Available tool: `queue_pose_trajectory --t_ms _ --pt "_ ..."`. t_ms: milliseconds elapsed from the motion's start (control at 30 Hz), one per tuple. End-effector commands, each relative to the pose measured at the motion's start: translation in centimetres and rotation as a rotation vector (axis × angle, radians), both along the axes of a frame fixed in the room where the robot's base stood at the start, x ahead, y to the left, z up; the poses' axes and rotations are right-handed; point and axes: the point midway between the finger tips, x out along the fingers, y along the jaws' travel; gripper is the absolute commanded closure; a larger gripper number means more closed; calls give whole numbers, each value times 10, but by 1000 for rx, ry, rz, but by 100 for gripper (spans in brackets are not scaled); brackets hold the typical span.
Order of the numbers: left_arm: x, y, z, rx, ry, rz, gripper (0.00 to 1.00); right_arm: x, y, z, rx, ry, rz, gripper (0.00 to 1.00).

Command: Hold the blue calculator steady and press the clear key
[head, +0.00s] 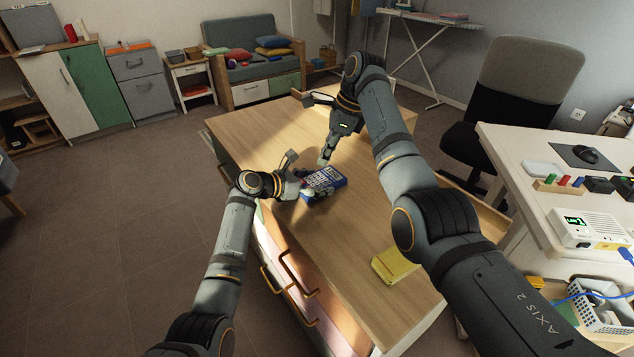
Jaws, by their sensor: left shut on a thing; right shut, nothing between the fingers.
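The blue calculator (324,184) lies on the wooden top of a drawer cabinet (255,135). Its pale keys face up, too small to read, so I cannot tell which is the clear key. My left gripper (303,191) is shut on the calculator's left edge, and its fingers hide part of that side. My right gripper (324,161) is shut and empty, pointing down at the calculator's far edge. I cannot tell whether its tips touch the calculator.
A yellow pad (394,265) lies nearer on the cabinet top, beside my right arm. A white desk (505,150) with several items and an office chair (520,85) stand to the right.

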Motion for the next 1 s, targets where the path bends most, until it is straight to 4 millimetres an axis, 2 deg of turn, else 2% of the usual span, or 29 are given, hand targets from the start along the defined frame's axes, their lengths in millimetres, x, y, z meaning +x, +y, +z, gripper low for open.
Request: queue_pose_trajectory --t_ms 400,533,667,1000 --pt "0 0 0 1 1 0 55 0 0 0 1 -3 6 100" --pt "0 0 -1 1 1 0 55 2 3 -1 25 -60 114 100" --pt "0 0 -1 1 1 0 55 4 9 -1 76 -221 397 100" --pt "0 0 0 1 1 0 55 4 27 7 106 -861 1287 100"
